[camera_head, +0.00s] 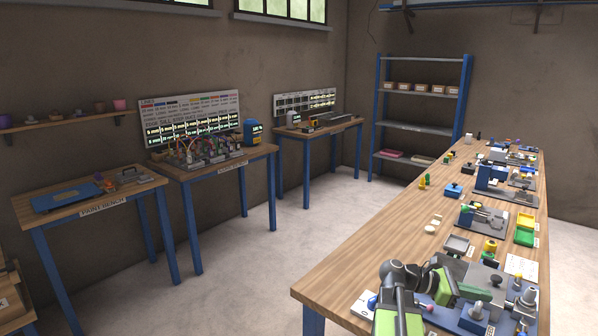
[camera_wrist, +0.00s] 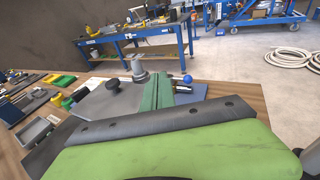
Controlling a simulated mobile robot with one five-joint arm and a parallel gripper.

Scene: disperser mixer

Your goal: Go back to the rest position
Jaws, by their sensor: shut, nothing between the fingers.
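My gripper (camera_head: 488,295) is at the near end of the long wooden bench (camera_head: 345,270), low over a grey and blue device. Its two green fingers are pressed together with nothing between them, as the wrist view (camera_wrist: 158,78) shows. A grey cylindrical post (camera_wrist: 139,72) stands just beyond the fingertips, and a black knob (camera_wrist: 113,86) is to their left. A blue ball (camera_wrist: 187,79) is to their right. I cannot tell whether the fingers touch the device. My green arm covers part of the bench's near end in the head view.
Small fixtures and a yellow-green tray (camera_head: 525,221) line the bench's right side. Its left strip is mostly clear. A paint bench (camera_head: 70,213), two other wall tables and a blue shelf rack (camera_head: 379,110) stand beyond open floor (camera_head: 270,260).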

